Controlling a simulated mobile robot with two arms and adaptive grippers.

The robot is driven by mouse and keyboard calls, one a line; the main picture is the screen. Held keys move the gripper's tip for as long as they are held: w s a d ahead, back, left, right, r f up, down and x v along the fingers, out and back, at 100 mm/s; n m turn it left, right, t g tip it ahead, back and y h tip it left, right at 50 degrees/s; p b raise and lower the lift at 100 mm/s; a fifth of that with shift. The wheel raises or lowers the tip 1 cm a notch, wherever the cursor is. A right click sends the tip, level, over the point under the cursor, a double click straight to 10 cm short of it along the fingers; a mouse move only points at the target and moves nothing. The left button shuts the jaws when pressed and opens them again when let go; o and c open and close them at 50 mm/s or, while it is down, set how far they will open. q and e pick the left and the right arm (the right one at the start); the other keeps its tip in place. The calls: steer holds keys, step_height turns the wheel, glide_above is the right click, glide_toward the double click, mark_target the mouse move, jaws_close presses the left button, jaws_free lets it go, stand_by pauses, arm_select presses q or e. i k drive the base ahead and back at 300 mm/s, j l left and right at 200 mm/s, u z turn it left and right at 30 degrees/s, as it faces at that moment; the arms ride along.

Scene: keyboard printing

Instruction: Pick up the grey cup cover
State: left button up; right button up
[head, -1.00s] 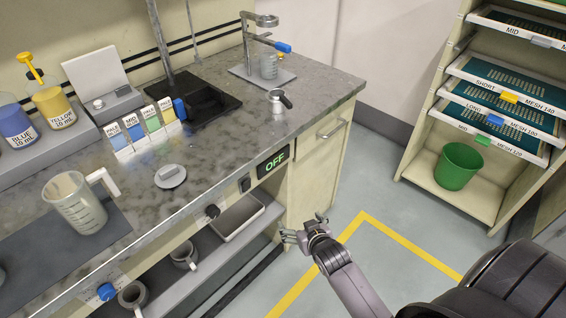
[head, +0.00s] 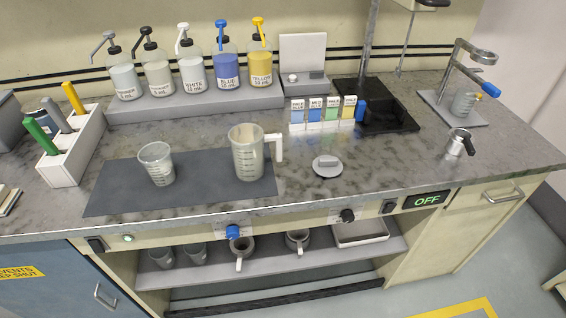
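The grey cup cover (head: 327,167) is a round, light grey disc with a raised block handle. It lies flat on the marbled counter (head: 400,165) in the head view, right of the dark mat and near the counter's front edge. A clear measuring jug (head: 247,155) with a white handle stands on the mat to its left. A smaller clear cup (head: 157,165) stands further left on the mat. Neither of my grippers shows in the view.
Pump bottles (head: 226,72) line a grey ledge at the back. Colour cards (head: 325,112) stand behind the cover. A black-bladed stand (head: 375,118) and a small metal pot (head: 459,143) are to the right. Mugs (head: 298,240) sit on the shelf below. Counter around the cover is clear.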

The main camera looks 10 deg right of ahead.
mark_target(328, 166)
steer(key=k+l+u, duration=0.1)
steer(key=l+u, duration=0.3)
steer(key=k+l+u, duration=0.1)
steer(key=l+u, duration=0.25)
steer(key=k+l+u, duration=0.2)
steer(key=u, duration=0.2)
steer(key=k+l, duration=0.2)
steer(key=l, duration=0.15)
